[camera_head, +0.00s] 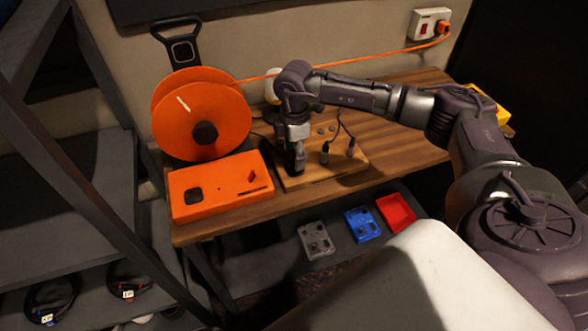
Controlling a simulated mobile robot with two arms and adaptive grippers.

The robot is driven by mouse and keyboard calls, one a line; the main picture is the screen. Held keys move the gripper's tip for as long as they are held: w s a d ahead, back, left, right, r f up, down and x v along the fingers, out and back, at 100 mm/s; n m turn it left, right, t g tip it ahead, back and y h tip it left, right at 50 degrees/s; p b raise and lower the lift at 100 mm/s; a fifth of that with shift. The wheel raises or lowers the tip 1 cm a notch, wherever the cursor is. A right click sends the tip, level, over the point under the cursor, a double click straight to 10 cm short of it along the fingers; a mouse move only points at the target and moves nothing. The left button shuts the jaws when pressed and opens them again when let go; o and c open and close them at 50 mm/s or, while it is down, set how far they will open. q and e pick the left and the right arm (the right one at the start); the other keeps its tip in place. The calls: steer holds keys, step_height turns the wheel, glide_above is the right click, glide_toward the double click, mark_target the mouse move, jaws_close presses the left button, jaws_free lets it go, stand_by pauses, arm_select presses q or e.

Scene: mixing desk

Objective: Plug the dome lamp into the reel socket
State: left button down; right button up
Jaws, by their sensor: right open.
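The orange cable reel (228,118) stands at the back left of the wooden desk. Its orange base box (225,204) has a dark socket (193,196) on the left and a red switch on the right. A pale rounded thing (270,90), perhaps the dome lamp, is mostly hidden behind my right arm. Two plugs stand on a wooden board: a dark one (325,153) and a greyish one (351,149) with a dark cord. My right gripper (298,165) points down over the board's left part, left of both plugs. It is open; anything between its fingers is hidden. My left gripper is out of view.
An orange cable (370,55) runs from the reel to a wall outlet (428,23). Below the desk, a shelf holds a grey block (316,240), a blue block (361,224) and a red tray (411,216). A dark metal rack stands at the left.

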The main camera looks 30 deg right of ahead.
step_height(320, 180, down, 3)
steer(key=shift+f+b, duration=0.15)
steer(key=shift+b, duration=0.6)
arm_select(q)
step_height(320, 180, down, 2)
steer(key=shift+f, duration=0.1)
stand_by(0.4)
arm_select(e)
jaws_close()
arm_select(q)
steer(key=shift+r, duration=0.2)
steer(key=shift+p, duration=0.3)
